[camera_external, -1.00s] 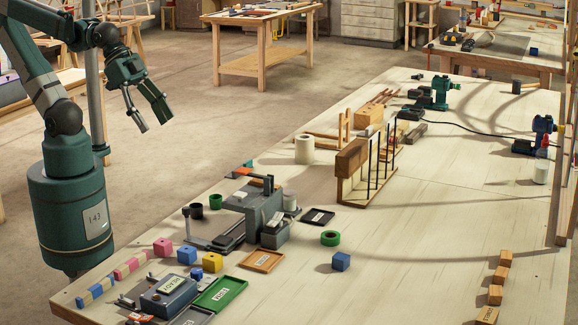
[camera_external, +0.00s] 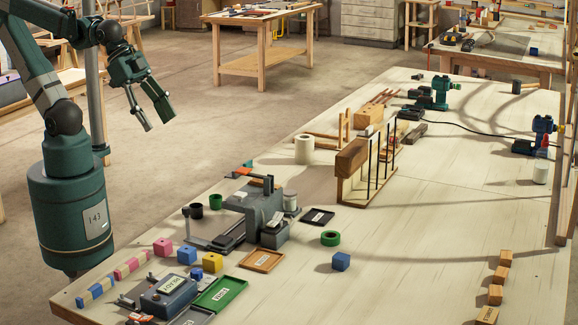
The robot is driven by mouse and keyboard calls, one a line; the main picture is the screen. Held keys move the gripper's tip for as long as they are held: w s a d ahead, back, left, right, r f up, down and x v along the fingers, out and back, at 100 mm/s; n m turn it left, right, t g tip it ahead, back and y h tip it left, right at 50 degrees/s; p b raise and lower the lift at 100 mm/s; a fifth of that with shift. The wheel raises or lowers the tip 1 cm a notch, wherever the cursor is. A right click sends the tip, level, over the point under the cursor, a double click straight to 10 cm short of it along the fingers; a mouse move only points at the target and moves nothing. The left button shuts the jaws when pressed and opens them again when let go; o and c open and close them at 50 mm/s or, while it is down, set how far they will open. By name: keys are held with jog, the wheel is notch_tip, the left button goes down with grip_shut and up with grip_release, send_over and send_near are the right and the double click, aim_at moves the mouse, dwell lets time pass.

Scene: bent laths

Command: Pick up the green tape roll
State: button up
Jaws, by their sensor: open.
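My gripper (camera_external: 157,122) is open and empty, at the upper left, beyond the bench's left edge and above the floor. It is well apart from the tape roll. A second green ring-like item (camera_external: 215,201) stands left of the grey machine, close to a black cup.
The grey machine (camera_external: 262,212) stands between my gripper and the tape roll. A wooden rack (camera_external: 366,175) stands behind. The bench's right middle is clear.

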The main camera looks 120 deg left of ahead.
jog(key=w+a+r+m+g, duration=0.25)
jog(key=w+m, duration=0.25)
jog(key=w, duration=0.8)
jog(key=m+g+b, duration=0.1)
jog(key=m+g, duration=0.3)
jog(key=m, duration=1.1)
send_over(331, 235)
jog(key=f, duration=2.5)
jog(key=shift+s+d+f, duration=0.25)
jog(key=shift+f, duration=0.15)
jog(key=shift+w+a+f+g, duration=0.15)
jog(key=shift+w+f+g, duration=0.1)
jog(key=shift+f, duration=0.35)
jog(key=shift+f, duration=1.3)
